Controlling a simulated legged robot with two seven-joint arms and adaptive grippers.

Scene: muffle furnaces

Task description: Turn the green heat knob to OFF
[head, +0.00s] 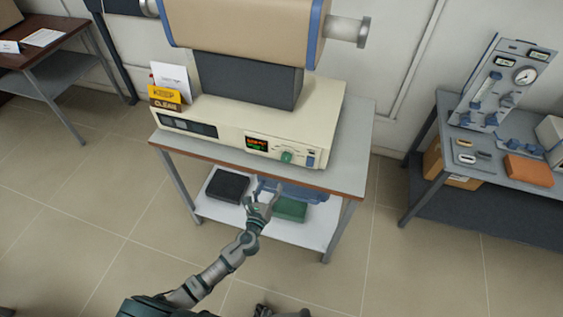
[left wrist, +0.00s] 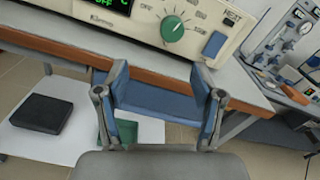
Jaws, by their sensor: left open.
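The green heat knob (head: 287,157) is on the front panel of the cream furnace control unit (head: 220,131), right of the lit display. In the left wrist view the knob (left wrist: 172,29) is near the top, with the OFF label to its upper left and more marks around its upper right. I cannot read its exact setting. My left gripper (head: 267,191) is below and in front of the panel, apart from the knob. In the left wrist view its blue-padded fingers (left wrist: 158,80) are spread and empty, below the knob.
A blue rocker switch (left wrist: 215,44) sits right of the knob. The table's brown front edge (head: 250,171) runs below the panel. A black box (head: 228,185) and a green object (head: 290,209) lie on the lower shelf. Another bench (head: 500,185) stands at right.

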